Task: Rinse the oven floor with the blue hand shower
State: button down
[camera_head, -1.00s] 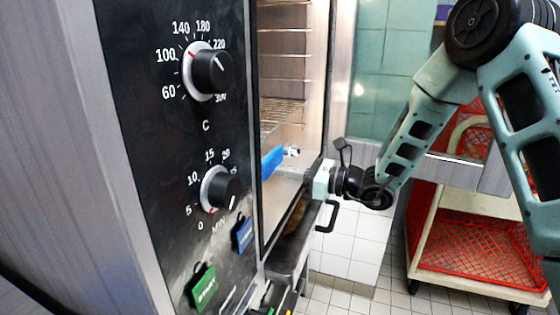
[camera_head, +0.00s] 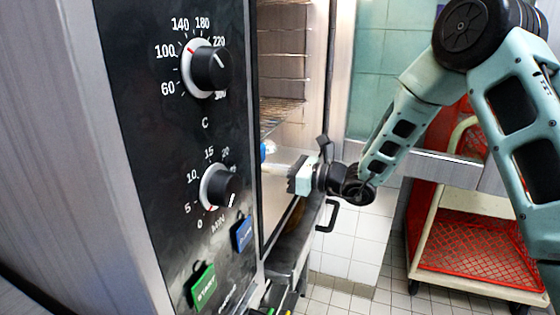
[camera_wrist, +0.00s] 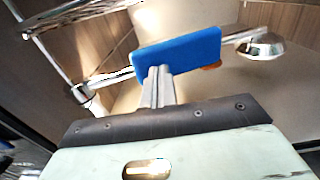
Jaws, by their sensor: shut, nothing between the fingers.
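A flat blue piece (camera_wrist: 178,55), which looks like part of the blue hand shower, lies just beyond my fingertips in the wrist view. In the head view only a sliver of blue (camera_head: 263,151) shows behind the control panel's edge. My gripper (camera_wrist: 158,72) is shut and empty, its two fingers together with their tips overlapping the blue piece in the picture. I cannot tell whether they touch it. In the head view my gripper (camera_head: 291,182) is at the oven opening and points left into the chamber. The oven floor (camera_head: 281,196) shows below it, partly hidden.
Oven racks (camera_head: 281,112) are above and behind my gripper. The control panel (camera_head: 150,130) hides the chamber's left part. A silver dome-shaped fitting (camera_wrist: 260,47) is right of the blue piece. A cart with red trays (camera_head: 480,240) stands right.

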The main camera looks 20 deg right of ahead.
jog(key=b+x, duration=0.1)
jog(key=x, duration=0.7)
jog(key=shift+w+a, duration=0.2)
jog(key=shift+a, duration=0.1)
dwell(0.6)
jog(key=shift+d, duration=0.1)
dwell(1.9)
jog(key=v, duration=2.4)
jog(key=shift+p, duration=0.45)
dwell(0.5)
